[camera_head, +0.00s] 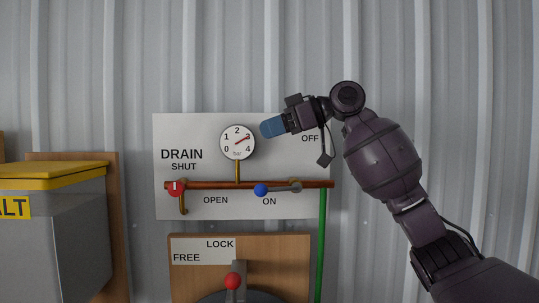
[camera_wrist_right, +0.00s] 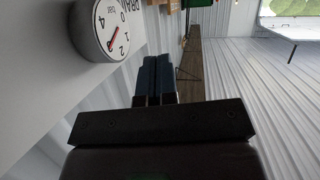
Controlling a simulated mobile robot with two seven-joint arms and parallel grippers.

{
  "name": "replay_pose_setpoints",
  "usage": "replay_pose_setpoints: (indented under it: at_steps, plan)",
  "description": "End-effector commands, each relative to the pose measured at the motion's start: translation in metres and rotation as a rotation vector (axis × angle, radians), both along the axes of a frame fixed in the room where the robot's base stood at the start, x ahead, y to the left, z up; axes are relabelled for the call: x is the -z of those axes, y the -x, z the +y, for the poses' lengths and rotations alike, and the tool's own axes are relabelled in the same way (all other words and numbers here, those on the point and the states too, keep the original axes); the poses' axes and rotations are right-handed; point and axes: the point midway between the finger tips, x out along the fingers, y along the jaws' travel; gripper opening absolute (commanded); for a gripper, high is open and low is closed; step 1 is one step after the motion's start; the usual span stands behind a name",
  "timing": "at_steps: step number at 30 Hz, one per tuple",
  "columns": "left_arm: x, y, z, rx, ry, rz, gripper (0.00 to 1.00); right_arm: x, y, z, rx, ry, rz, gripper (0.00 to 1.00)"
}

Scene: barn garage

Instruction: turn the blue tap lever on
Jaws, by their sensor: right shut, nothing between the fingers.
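The blue tap lever (camera_head: 261,190) is on the copper pipe (camera_head: 218,185) in the head view. Its blue knob points left and its grey arm runs level to a pivot at the right, just above the word ON. My right gripper (camera_head: 268,128) is up and above the lever, apart from it, beside the round gauge (camera_head: 238,142). Its blue fingers are shut with nothing between them. They also show together in the right wrist view (camera_wrist_right: 153,78), near the gauge (camera_wrist_right: 106,28). The lever cannot be seen in the wrist view. My left gripper is not in view.
A red drain tap (camera_head: 176,188) is at the pipe's left end. The white board (camera_head: 170,130) carries the OFF label (camera_head: 310,139). Below is a red-knobbed lever (camera_head: 233,281) on a wooden panel. A grey bin with a yellow lid (camera_head: 50,170) stands left.

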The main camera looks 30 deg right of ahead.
Motion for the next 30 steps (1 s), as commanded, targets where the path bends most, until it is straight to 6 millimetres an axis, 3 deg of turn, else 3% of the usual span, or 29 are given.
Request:
replay_pose_setpoints:
  at_steps: [3, 9, 30]
  plan:
    - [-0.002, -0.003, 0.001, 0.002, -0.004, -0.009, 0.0, -0.018, 0.005, -0.002, 0.001, 0.0, -0.002, 0.0]
    - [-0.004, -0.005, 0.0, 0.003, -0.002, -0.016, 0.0, -0.032, 0.008, -0.003, 0.0, -0.001, 0.001, 0.0]
    - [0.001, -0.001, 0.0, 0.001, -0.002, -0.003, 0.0, -0.035, 0.009, -0.004, 0.001, -0.001, 0.0, 0.0]
